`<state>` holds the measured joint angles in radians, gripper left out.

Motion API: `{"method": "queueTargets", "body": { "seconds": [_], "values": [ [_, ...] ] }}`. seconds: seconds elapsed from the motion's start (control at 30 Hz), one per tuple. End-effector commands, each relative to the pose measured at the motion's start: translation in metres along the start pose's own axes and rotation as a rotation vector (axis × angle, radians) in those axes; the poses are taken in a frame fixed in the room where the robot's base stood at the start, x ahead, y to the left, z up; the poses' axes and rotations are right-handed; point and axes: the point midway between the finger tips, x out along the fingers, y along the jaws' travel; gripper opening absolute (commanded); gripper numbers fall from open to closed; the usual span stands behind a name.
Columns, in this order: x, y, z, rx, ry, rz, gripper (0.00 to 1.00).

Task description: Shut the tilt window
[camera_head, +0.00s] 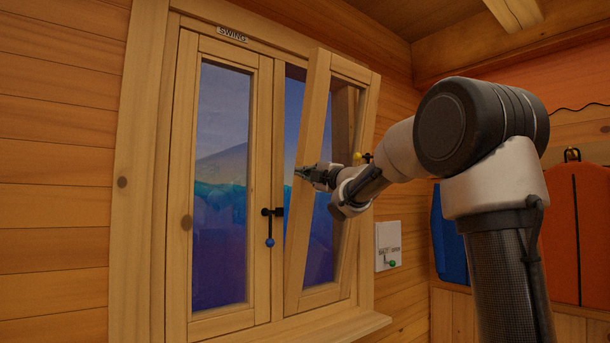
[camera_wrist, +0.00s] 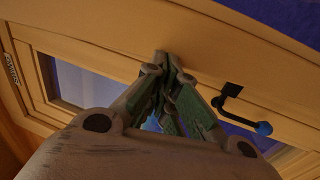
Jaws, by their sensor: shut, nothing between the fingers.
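The tilt window (camera_head: 297,235) is the right wooden sash. Its top leans inward, away from the frame, while its bottom sits at the sill. A yellow knob (camera_head: 358,157) shows beside my wrist, with a dark handle part; the arm hides some of it. My gripper (camera_head: 300,173) is shut and empty, with its tips at the tilted sash's left side, about mid-height. In the wrist view the gripper (camera_wrist: 162,58) has its fingertips together against or just before pale wood; I cannot tell if they touch.
The left sash (camera_head: 182,220), under a SWING label (camera_head: 232,34), lies flat in its frame. Its black handle with a blue knob (camera_head: 269,242) points down and also shows in the wrist view (camera_wrist: 262,128). A white wall plate (camera_head: 389,238) with a green-knobbed lever is at the right.

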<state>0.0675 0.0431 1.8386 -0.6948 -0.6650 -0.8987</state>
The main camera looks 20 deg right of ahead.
Motion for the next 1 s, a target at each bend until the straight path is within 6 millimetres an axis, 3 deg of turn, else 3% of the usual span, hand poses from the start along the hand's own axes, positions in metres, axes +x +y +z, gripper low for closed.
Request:
{"method": "queueTargets", "body": {
  "seconds": [0.07,0.4,1.0],
  "values": [
    [0.003,0.000,0.000,0.000,0.000,0.000,0.00],
    [0.058,0.000,0.000,0.000,0.001,0.001,0.00],
    [0.060,-0.001,-0.001,0.001,0.001,0.000,0.00]
  ]
}}
